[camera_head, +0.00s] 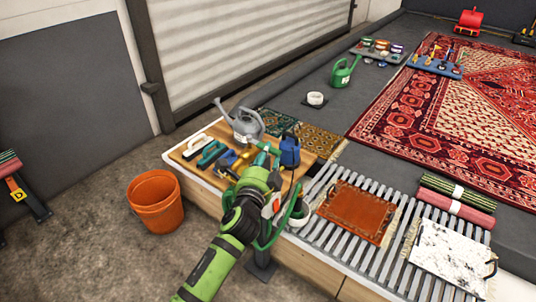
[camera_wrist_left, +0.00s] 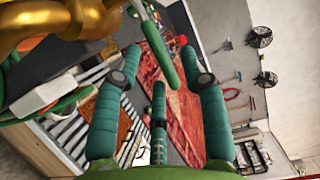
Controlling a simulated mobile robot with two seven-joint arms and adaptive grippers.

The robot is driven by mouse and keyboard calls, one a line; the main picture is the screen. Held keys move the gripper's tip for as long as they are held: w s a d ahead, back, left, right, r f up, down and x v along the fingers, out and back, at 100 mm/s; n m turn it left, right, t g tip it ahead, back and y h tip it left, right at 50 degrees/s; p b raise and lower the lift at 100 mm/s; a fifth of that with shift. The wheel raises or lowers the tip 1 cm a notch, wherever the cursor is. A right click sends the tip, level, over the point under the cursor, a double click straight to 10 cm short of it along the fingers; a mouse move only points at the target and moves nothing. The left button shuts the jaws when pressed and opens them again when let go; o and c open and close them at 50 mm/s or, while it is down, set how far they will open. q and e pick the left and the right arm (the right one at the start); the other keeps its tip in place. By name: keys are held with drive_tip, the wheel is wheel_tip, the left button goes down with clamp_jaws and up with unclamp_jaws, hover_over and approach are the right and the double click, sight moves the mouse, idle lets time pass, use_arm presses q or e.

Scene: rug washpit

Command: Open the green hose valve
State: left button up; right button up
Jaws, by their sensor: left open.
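In the left wrist view, a brass valve body (camera_wrist_left: 75,20) fills the top left corner, close to the camera. The fingers are apart and I see no grip on the lever. A green hose (camera_head: 285,225) hangs in a loop beside my wrist. My right gripper is not in view.
The wooden board (camera_head: 187,160) carries brushes, a grey watering can (camera_head: 245,122) and a blue bottle-like item (camera_head: 289,152), close to my gripper. An orange bucket (camera_head: 155,203) stands on the floor at left. A slatted rack (camera_head: 333,243) with rug samples lies to the right.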

use_arm(q)
drive_tip(key=shift+x, duration=0.95)
clamp_jaws()
drive_tip(key=shift+a, duration=0.1)
